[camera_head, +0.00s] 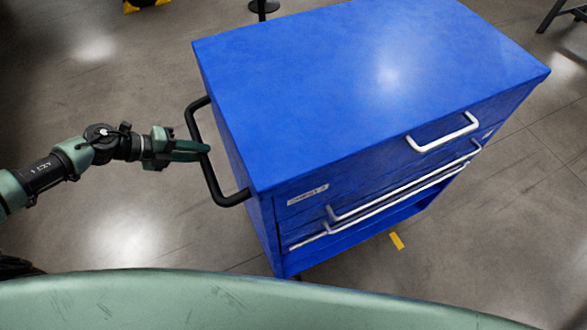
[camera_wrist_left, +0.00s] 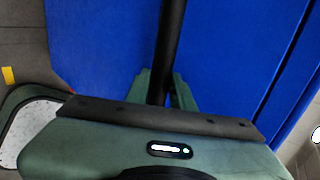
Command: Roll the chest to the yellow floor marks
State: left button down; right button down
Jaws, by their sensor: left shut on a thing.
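The blue chest (camera_head: 370,75) stands upright in the middle of the head view, with white drawer handles on its front and a black side handle (camera_head: 219,188) on its left. My left gripper (camera_head: 203,149) is shut on this black handle. In the left wrist view the handle (camera_wrist_left: 170,45) runs up between the fingers (camera_wrist_left: 165,88), with the chest's blue side (camera_wrist_left: 100,45) behind it. A yellow floor mark (camera_head: 397,240) lies on the floor just in front of the chest's front face. A yellow mark also shows in the left wrist view (camera_wrist_left: 8,76). My right gripper is out of view.
A black post base (camera_head: 263,7) stands behind the chest. A yellow and black object (camera_head: 145,4) is at the top left, and dark legs (camera_head: 560,14) show at the top right. The grey floor right of the chest is clear.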

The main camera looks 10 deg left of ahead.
pick_arm(q)
jog(key=shift+s+d+f, duration=0.1)
jog(key=shift+d+f, duration=0.15)
jog(key=shift+d, duration=0.1)
jog(key=s+a, duration=0.8)
jog(key=a, duration=0.6)
jog(key=shift+s+r+p, duration=0.15)
jog(key=shift+s+p, duration=0.2)
jog(key=shift+p, duration=0.1)
jog(key=shift+a, duration=0.1)
